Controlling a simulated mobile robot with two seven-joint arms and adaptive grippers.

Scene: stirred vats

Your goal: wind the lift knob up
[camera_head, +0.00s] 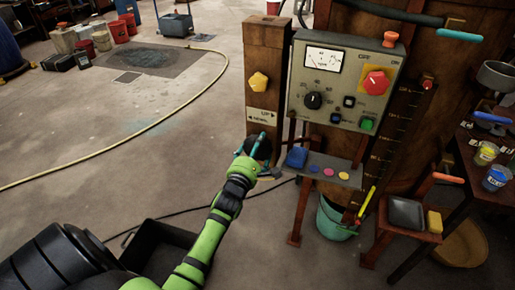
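A yellow lobed knob (259,83) sits on the front of a wooden post (268,35). Below it is a white label (262,116) with arrows and the word UP. My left gripper (251,146) is at the post just below the label, clear of the yellow knob. Its teal fingers stand apart, with a dark round shape (263,149) between or behind them. I cannot tell whether that shape is a knob or whether the fingers touch it. My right gripper is not in view.
Right of the post is a control panel (305,118) with a gauge, black dial and red knob. Below it a small shelf (348,178) holds a blue block and coloured discs. A teal bucket (335,220) stands underneath. A yellow hose (120,143) crosses the open floor at left.

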